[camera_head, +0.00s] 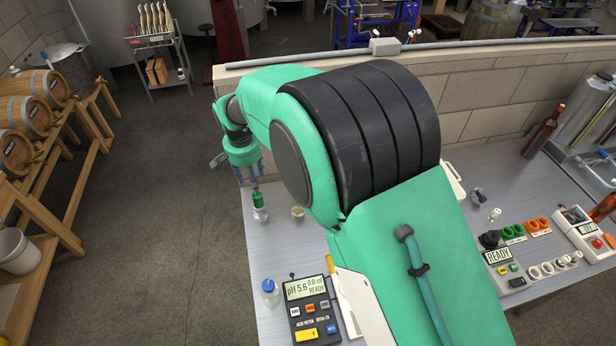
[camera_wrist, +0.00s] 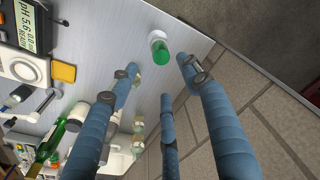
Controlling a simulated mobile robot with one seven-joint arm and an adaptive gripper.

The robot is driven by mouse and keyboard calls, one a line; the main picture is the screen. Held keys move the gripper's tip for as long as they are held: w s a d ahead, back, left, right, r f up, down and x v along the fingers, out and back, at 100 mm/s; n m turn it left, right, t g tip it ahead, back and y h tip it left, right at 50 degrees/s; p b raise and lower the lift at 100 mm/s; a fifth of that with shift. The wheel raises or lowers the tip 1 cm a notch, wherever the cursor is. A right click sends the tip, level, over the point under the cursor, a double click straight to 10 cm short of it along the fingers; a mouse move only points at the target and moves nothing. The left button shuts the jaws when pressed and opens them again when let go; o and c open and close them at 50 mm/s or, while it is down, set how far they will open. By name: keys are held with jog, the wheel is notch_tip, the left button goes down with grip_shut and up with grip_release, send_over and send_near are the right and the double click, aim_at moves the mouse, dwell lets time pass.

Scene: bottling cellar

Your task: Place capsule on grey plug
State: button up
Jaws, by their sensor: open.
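A green capsule (camera_head: 258,200) is near the left edge of the bench, on top of a small pale grey-white piece (camera_head: 260,215) that may be the grey plug. In the wrist view the green capsule (camera_wrist: 161,56) and the pale piece (camera_wrist: 157,36) are in line and appear to touch. I cannot tell how firmly the capsule sits. My gripper (camera_head: 254,184) is just above the capsule, pointing down. In the wrist view my gripper (camera_wrist: 160,76) has its blue fingers spread with nothing between them, and the capsule is just beyond the tips.
A small yellowish cup (camera_head: 298,212) stands right of the capsule. A pH meter (camera_head: 312,308) and a blue-capped bottle (camera_head: 270,288) are nearer the front. A block wall (camera_head: 490,90) edges the bench behind. Green and orange rings and bottles stand at right. The bench around the capsule is mostly clear.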

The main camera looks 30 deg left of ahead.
dwell(0.3)
jog(key=w+d+r+m, duration=0.1)
jog(key=w+d+r, duration=0.2)
jog(key=d+r, duration=0.5)
jog(key=w+d+r+t, duration=0.1)
jog(key=w+d+r, duration=0.35)
jog(key=d, duration=0.55)
jog(key=w+d+r+m, duration=0.1)
jog(key=w+d+r, duration=0.2)
jog(key=d+r, duration=0.55)
jog(key=s+d+r+t, duration=0.1)
jog(key=s+d+r, duration=0.15)
jog(key=d, duration=0.85)
jog(key=s+d+r, duration=0.2)
jog(key=d+r, duration=0.2)
jog(key=d, duration=0.7)
jog(key=s+d+m+t, duration=0.2)
jog(key=s+d, duration=1.7)
jog(key=d, duration=0.4)
jog(key=shift+s+d+f+m+h, duration=0.15)
jog(key=shift+d+m+h, duration=0.15)
jog(key=shift+m, duration=0.1)
